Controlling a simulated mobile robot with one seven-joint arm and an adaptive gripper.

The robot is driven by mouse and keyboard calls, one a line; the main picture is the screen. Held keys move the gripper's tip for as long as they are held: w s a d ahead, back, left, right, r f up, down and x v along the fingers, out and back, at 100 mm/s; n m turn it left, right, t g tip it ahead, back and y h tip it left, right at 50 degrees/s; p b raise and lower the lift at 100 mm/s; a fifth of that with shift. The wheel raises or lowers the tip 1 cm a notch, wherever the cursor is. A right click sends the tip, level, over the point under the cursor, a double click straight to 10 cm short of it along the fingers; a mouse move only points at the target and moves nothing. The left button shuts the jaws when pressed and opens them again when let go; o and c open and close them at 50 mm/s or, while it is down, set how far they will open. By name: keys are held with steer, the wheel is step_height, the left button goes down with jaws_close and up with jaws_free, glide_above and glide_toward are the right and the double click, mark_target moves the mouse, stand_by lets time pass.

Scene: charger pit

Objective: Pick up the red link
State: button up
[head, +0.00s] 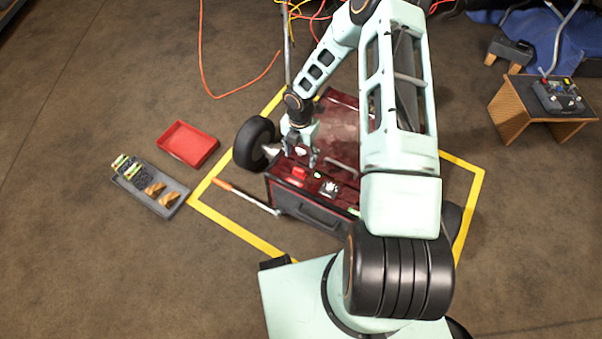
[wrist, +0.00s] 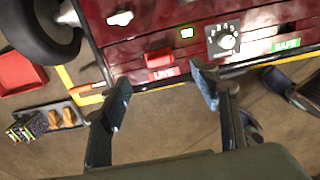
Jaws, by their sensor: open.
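The red link (head: 299,172) is a small red block on top of the dark red box (head: 345,150), near its front edge. In the wrist view the red link (wrist: 158,57) sits just above a red LIVE label. My gripper (head: 300,157) is open above the box, close to the link. In the wrist view my gripper's (wrist: 162,84) two dark fingers are apart with nothing between them that I can see them holding. The link shows beyond the fingertips, between them. I cannot tell the exact height gap.
A black wheel (head: 253,143) stands left of the box. A red tray (head: 188,145) and a grey tray (head: 168,205) lie on the floor left.

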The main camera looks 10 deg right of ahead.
mark_target(299, 169)
steer(key=f+b, duration=0.2)
steer(key=f, duration=0.7)
steer(key=shift+a+f+b, duration=0.2)
steer(key=shift+b, duration=0.2)
steer(key=c, duration=1.3)
steer(key=shift+r, duration=0.1)
